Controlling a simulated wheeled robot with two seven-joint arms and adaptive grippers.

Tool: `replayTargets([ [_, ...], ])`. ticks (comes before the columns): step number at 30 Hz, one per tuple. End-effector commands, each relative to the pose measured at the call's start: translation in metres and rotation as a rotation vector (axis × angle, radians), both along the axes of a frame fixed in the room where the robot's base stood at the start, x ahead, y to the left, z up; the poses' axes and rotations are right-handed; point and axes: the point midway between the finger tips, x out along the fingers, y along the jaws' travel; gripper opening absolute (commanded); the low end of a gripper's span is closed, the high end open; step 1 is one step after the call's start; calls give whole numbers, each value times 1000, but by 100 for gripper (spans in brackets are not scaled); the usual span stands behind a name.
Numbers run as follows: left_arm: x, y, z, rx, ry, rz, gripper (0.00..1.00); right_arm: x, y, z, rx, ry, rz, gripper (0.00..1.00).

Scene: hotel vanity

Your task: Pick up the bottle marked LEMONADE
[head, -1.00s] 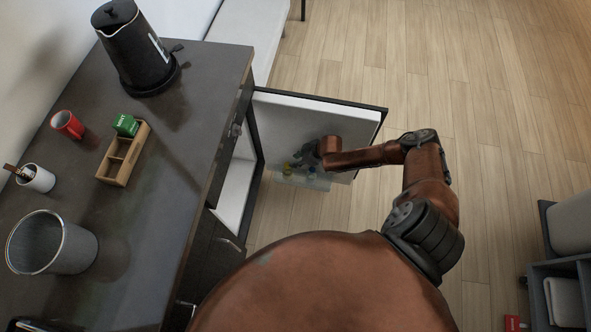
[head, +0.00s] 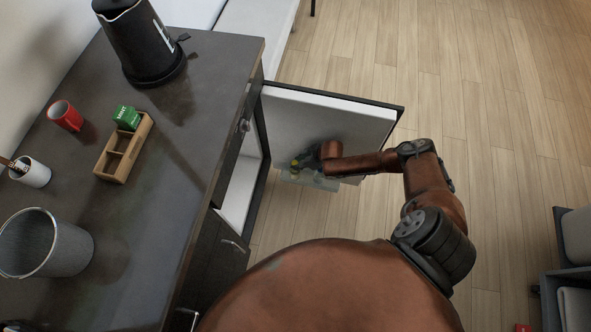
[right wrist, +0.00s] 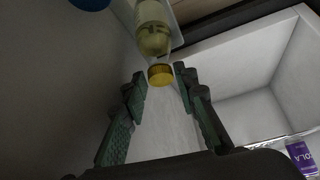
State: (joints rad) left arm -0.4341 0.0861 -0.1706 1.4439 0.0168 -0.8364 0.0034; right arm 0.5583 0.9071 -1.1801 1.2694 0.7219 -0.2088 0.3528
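A bottle (right wrist: 153,35) with pale yellow liquid and a yellow cap (right wrist: 160,74) shows in the right wrist view; no lettering on it can be read. It stands in the clear rack (head: 310,181) on the inside of the open fridge door. Yellow also shows beside my gripper in the head view, small and partly hidden. My right gripper (right wrist: 163,84) is open, its two fingers on either side of the space just short of the cap, holding nothing. In the head view my right gripper (head: 309,159) is at the rack. My left gripper is not in view.
The white inner door (head: 340,122) stands open. A purple can marked COLA (right wrist: 302,157) lies at the lower right of the wrist view, and a blue round thing (right wrist: 90,3) at its top. The counter (head: 150,215) holds a kettle, red mug and wooden box.

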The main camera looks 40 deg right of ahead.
Motion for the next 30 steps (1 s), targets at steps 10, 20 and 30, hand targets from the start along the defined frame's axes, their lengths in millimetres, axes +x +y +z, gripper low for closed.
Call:
replayTargets([
  [10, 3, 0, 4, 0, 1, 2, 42, 3, 2, -2, 0, -1, 1, 27],
  [20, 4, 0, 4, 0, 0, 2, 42, 2, 1, -2, -1, 0, -1, 4],
  [30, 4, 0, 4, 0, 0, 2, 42, 2, 1, -3, -1, 0, -1, 0],
])
